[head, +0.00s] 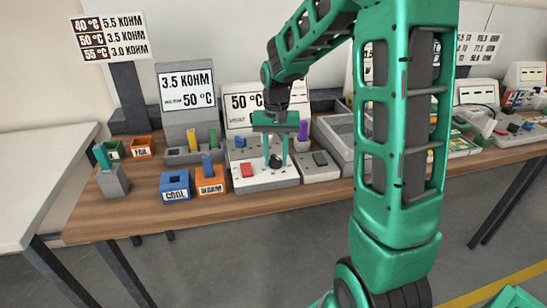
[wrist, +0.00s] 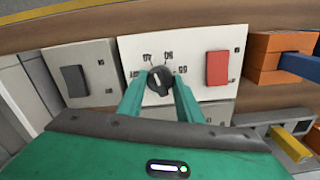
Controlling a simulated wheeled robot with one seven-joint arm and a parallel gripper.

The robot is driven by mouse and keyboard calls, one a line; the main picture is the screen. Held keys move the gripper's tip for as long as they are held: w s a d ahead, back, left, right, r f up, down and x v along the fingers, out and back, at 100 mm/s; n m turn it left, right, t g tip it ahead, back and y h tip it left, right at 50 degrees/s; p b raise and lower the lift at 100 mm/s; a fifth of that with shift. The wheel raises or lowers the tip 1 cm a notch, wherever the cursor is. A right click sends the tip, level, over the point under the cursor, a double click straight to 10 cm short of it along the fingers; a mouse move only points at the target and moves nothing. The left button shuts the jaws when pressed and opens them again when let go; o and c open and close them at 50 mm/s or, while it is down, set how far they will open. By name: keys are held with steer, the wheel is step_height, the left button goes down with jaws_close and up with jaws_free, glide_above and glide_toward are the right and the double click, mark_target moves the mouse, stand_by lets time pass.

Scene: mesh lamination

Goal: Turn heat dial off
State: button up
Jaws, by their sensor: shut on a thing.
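The heat dial (wrist: 160,81) is a round black knob with a light pointer line, on a white panel (wrist: 203,50) with printed marks around it. In the head view the dial (head: 275,162) sits on the white control box (head: 268,181). My gripper (head: 276,158) reaches down from above, and its two green fingers stand on either side of the dial. In the wrist view my gripper (wrist: 159,88) is closed around the knob. The pointer line points up and slightly left in the wrist view; the small marks are hard to read.
A red switch (wrist: 217,68) is beside the dial. A dark rocker switch (wrist: 74,80) is on a separate grey box. Blue (head: 175,184) and orange (head: 209,183) bins stand left on the wooden table (head: 130,222).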

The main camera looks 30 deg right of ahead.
mark_target(276, 156)
steer(key=n, duration=0.5)
steer(key=shift+w+r+n, duration=0.15)
steer(key=shift+w+n, duration=0.05)
steer(key=shift+n, duration=0.1)
steer(key=n, duration=0.5)
steer(key=shift+n, duration=0.7)
steer(key=o, duration=1)
steer(key=shift+s, duration=0.1)
steer(key=shift+o, duration=0.2)
step_height(276, 156, up, 11)
steer(key=shift+f, duration=0.2)
